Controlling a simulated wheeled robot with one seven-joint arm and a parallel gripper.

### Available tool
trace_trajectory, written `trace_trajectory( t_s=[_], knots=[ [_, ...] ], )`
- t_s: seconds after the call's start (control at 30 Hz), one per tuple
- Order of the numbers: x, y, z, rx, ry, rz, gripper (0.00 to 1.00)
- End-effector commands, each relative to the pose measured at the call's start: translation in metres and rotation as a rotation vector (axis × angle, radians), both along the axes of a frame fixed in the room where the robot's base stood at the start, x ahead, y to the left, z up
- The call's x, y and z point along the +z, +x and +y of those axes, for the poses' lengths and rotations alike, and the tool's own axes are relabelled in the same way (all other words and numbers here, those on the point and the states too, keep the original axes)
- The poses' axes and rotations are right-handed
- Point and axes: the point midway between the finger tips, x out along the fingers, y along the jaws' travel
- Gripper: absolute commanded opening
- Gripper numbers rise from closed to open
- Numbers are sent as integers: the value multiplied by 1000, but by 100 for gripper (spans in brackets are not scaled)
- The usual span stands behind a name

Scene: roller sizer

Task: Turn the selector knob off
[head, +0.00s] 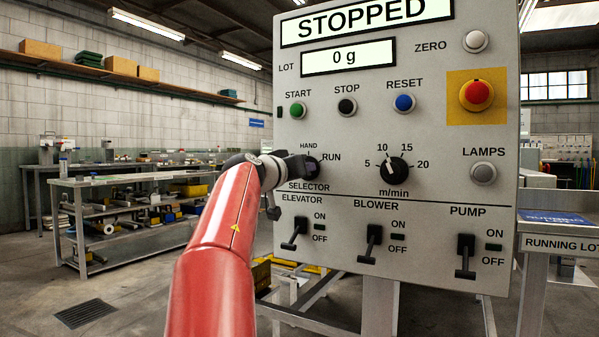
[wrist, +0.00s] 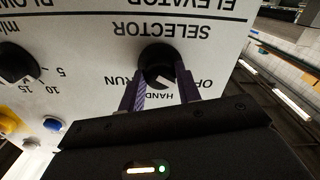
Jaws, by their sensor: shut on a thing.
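The selector knob (head: 313,166) is a black round knob at the left of the grey control panel (head: 440,215), with HAND printed above it and RUN to its right. My gripper (head: 308,166) reaches it from the left and hides the OFF side in the head view. In the wrist view, which is upside down, the selector knob (wrist: 158,56) sits between the two purple fingers of my gripper (wrist: 162,84), which are shut on it. A white pointer mark shows on the knob near the HAND lettering; its exact setting is partly hidden.
Close by are the START button (head: 298,110), the m/min dial (head: 393,169) and the ELEVATOR switch (head: 295,234) below. A red emergency button (head: 477,94) is at the upper right. The display (head: 366,20) reads STOPPED.

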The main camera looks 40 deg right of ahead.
Motion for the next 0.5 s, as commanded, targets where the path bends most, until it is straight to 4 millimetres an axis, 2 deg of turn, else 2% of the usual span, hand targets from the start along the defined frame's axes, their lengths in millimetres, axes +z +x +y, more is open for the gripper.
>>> trace_trajectory(
  t_s=[0.43, 0.47, 0.5],
  knots=[
    [3, 0, 1, 3, -11, 7, 11],
    [4, 0, 1, 3, -12, 6, 37],
    [3, 0, 1, 3, -11, 6, 42]
  ],
)
